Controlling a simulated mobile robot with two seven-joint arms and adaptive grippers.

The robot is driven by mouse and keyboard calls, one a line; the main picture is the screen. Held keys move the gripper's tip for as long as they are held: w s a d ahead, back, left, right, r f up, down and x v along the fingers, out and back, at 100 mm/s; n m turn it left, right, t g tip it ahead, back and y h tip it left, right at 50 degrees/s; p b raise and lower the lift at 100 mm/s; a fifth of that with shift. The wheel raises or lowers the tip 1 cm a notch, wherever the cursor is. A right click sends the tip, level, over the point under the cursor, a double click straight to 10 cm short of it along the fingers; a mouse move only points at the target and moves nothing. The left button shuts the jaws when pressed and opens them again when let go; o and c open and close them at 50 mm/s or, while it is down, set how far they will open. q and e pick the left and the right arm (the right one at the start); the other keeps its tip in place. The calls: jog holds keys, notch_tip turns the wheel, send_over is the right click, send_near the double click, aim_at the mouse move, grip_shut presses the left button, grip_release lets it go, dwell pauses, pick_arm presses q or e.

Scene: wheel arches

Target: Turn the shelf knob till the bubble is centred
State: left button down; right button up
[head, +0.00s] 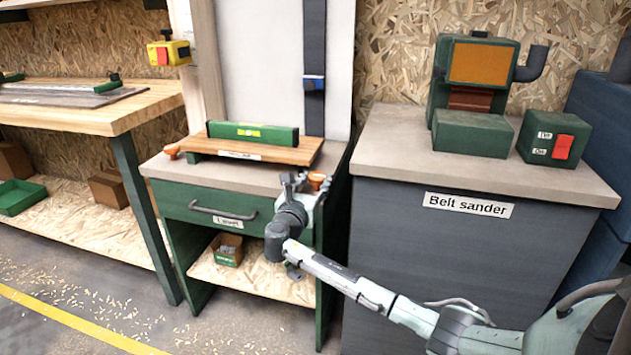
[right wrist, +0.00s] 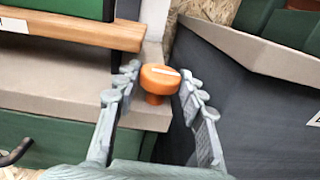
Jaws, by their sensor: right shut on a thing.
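A wooden shelf board (head: 285,153) sits on the bench top, with a green spirit level (head: 275,137) lying on it. Its yellow-green vial (head: 249,132) shows, but the bubble is too small to make out. An orange knob (head: 317,178) stands at the shelf's right end, and a second orange knob (head: 172,150) at its left end. My right gripper (head: 304,182) is shut on the right knob. In the right wrist view the knob (right wrist: 158,80), with a white mark on top, sits between the fingertips (right wrist: 160,73). My left gripper is not in view.
A green drawer (head: 180,197) with a handle is under the bench top. The belt sander cabinet (head: 440,255) stands close on the right, with a narrow gap between. A wooden workbench (head: 100,118) is at the left. The floor in front is open.

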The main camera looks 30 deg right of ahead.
jog(key=o, duration=1.2)
jog(key=shift+c, duration=0.2)
jog(key=v, duration=1.2)
jog(key=shift+r, duration=0.1)
